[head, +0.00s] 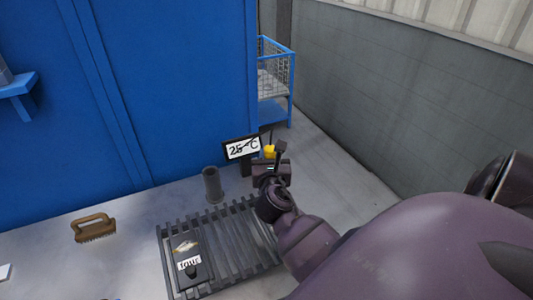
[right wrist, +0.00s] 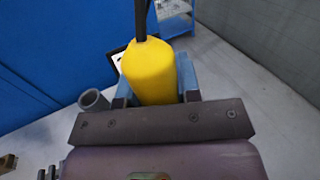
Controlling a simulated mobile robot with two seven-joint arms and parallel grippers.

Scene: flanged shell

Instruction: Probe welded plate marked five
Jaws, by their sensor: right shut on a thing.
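My right gripper (head: 268,165) is shut on a yellow probe handle (head: 270,152), held above the far end of the slatted rack. In the right wrist view the yellow probe (right wrist: 152,72) stands between the blue-grey fingers, with a dark stem at its top. A dark plate (head: 187,246) with a pale weld patch lies on the rack's left part. Its white label (head: 189,263) seems to read "four". No label reading five shows; my right arm hides part of the rack. My left gripper is out of view.
The slatted rack (head: 226,252) sits on a grey bench. A sign (head: 242,148) reading "25 °C", a grey tube holder (head: 212,184) and a brown-handled brush (head: 94,228) stand or lie nearby. A blue panel is behind, and a blue mesh trolley (head: 275,80) stands farther back.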

